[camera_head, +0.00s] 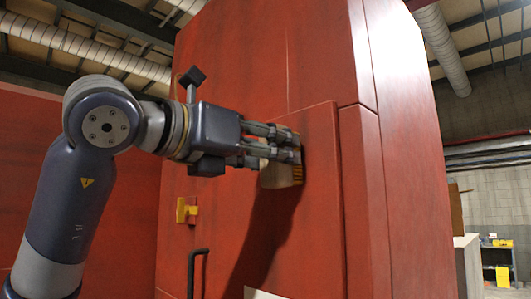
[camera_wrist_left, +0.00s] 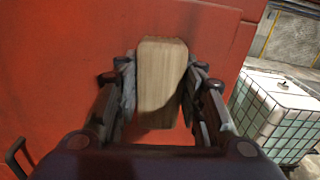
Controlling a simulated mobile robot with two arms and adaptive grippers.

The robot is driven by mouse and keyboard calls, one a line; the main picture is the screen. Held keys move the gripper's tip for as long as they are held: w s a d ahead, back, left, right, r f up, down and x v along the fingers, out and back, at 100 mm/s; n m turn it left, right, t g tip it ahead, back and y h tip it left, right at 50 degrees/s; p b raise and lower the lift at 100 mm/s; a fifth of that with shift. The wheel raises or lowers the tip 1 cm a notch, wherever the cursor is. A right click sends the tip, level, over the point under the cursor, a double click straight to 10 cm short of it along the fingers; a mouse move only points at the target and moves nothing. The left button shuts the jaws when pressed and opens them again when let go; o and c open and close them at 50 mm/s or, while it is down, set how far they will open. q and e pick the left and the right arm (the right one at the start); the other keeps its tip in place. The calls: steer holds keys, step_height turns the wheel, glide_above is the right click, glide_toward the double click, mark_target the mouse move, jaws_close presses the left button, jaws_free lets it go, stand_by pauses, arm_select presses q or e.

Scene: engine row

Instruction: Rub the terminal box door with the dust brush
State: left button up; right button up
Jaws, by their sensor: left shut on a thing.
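The dust brush (camera_head: 282,175) has a pale wooden block and yellowish bristles. My left gripper (camera_head: 291,152) is shut on it, with the bristle side toward the red door panel (camera_head: 318,215). The brush is at the panel; I cannot tell for sure whether the bristles touch it. In the left wrist view the brush's wooden block (camera_wrist_left: 160,80) sits between the two fingers (camera_wrist_left: 160,100), with the red surface (camera_wrist_left: 60,60) behind it. My right gripper is not in view.
A black handle (camera_head: 197,268) and a yellow latch (camera_head: 186,211) stick out from the red cabinet. A white caged tank (camera_wrist_left: 275,110) stands at the right in the wrist view. A shelf with yellow items (camera_head: 497,258) stands far back right.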

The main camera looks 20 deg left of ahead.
arm_select(q)
steer(key=shift+a, duration=0.1)
steer(key=shift+b+v, duration=0.65)
steer(key=shift+v, duration=2.3)
steer(key=v, duration=0.3)
steer(key=shift+w, duration=0.1)
